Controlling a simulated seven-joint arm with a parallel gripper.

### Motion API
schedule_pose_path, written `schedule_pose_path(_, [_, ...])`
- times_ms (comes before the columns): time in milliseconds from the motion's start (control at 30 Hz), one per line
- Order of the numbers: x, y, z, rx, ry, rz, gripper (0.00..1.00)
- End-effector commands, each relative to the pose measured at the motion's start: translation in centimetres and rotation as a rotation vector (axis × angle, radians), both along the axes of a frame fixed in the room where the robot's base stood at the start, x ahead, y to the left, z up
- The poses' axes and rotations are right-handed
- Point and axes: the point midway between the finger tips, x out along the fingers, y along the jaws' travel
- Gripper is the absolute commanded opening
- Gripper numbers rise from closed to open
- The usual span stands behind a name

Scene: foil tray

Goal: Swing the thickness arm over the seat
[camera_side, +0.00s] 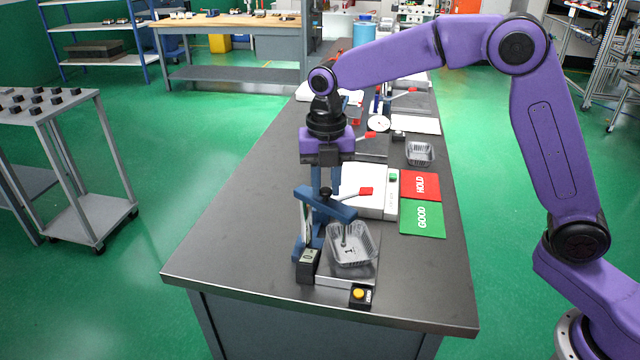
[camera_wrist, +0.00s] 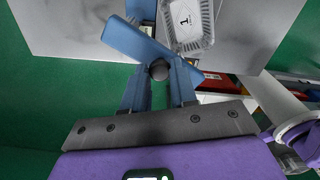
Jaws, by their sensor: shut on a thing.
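The blue thickness arm (camera_side: 328,203) sits on a blue post and slants across the gauge in the side view. It also shows in the wrist view (camera_wrist: 140,44), with a dark round knob (camera_wrist: 158,70) on it. My gripper (camera_side: 325,188) points down, its blue fingers shut on this knob. The clear ribbed tray (camera_side: 350,258) rests tilted on the gauge's seat, below and in front of the arm. In the wrist view the tray (camera_wrist: 190,42), marked 1, lies beside the arm and mostly uncovered. The seat is largely hidden under the tray.
A small display box (camera_side: 307,263) and a yellow button box (camera_side: 360,295) stand at the gauge's front. A white device with a red-tipped lever (camera_side: 364,191) is close behind. Red HOLD (camera_side: 421,186) and green GOOD (camera_side: 422,219) mats lie right. The table's left side is clear.

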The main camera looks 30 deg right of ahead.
Motion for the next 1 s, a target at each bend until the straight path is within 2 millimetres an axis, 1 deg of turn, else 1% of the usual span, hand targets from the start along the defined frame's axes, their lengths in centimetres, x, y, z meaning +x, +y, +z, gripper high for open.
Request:
schedule_pose_path(200, [0.4, -0.9, 0.1, 0.002, -0.002, 0.193, 0.00])
schedule_pose_path(500, [1.0, -1.8, 0.1, 0.002, -0.002, 0.395, 0.00])
schedule_pose_path(733, [1.3, -2.1, 0.1, 0.001, -0.002, 0.477, 0.00])
schedule_pose_path(1000, [1.4, -2.2, 0.1, 0.001, -0.002, 0.507, 0.00])
